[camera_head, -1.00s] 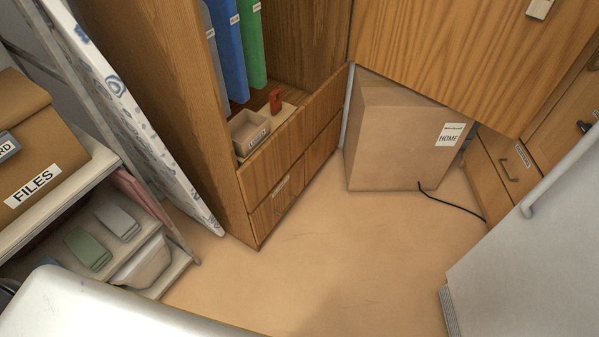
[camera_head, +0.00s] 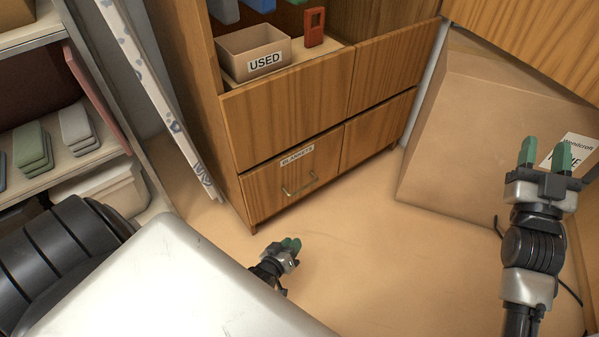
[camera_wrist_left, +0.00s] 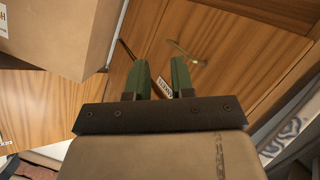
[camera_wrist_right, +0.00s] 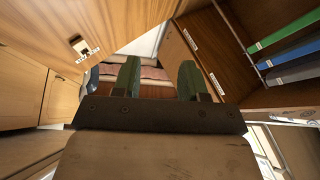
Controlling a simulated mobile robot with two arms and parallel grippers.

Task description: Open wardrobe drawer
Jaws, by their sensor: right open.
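The wooden wardrobe (camera_head: 285,105) stands ahead with drawer fronts below its open shelf. The lower left drawer (camera_head: 265,192), labelled BLANKETS, is flush with the wardrobe front and looks shut. Its metal bar handle (camera_head: 300,188) also shows upside down in the left wrist view (camera_wrist_left: 186,53). My left gripper (camera_head: 291,244) is low in front of this drawer, apart from the handle. In the left wrist view its green fingers are parted with nothing between them. My right gripper (camera_head: 545,153) is open and empty at the right, in front of the cardboard box.
The large cardboard box (camera_head: 480,130) stands right of the wardrobe, with a dark cable by it. A small box labelled USED (camera_head: 252,55) and a red object (camera_head: 315,27) sit on the wardrobe shelf. An ironing board (camera_head: 150,85) leans at left beside shelving. Floor before the drawers is clear.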

